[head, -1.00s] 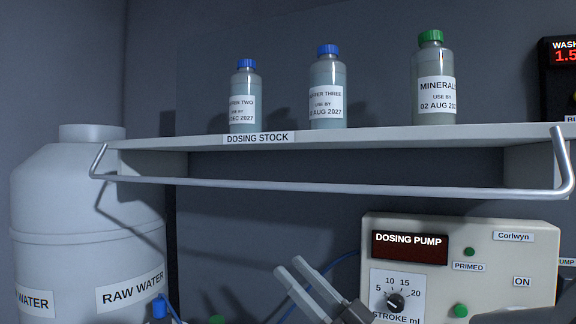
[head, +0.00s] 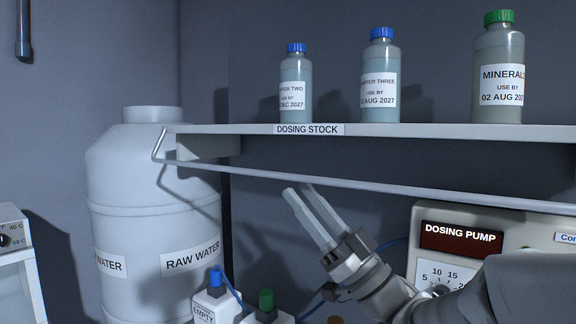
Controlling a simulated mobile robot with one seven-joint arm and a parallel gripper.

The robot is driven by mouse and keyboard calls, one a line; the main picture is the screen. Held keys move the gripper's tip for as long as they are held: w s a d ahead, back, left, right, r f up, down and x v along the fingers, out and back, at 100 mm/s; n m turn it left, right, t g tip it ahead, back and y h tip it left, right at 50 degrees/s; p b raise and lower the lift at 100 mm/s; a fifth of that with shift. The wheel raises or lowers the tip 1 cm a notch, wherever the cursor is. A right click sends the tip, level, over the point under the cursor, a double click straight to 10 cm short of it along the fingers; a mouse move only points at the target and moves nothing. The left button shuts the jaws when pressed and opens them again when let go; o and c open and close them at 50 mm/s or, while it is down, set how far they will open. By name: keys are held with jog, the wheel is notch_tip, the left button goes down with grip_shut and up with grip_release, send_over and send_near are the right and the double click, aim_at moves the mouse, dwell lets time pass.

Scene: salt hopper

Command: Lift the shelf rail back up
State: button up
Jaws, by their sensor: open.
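The shelf rail (head: 390,187) is a thin silver bar along the front of the white shelf (head: 430,131). It hangs below the shelf's front edge, its bent left end (head: 158,143) reaching up to the shelf; its right end is out of view. My gripper (head: 300,190) is open and empty, with two pale parallel fingers pointing up and left. Its tips are just under the rail in the picture, one nearly meeting its line. I cannot tell whether they touch it.
Two blue-capped bottles (head: 379,80) (head: 295,88) and a green-capped minerals bottle (head: 499,75) stand on the shelf. A raw water drum (head: 150,215) is at left. The dosing pump (head: 425,212) is behind my arm at right. Small capped containers (head: 212,300) stand below.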

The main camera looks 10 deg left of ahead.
aim_at(286, 176)
jog(key=p+x, duration=0.1)
jog(key=x, duration=0.4)
grip_shut()
dwell(1.4)
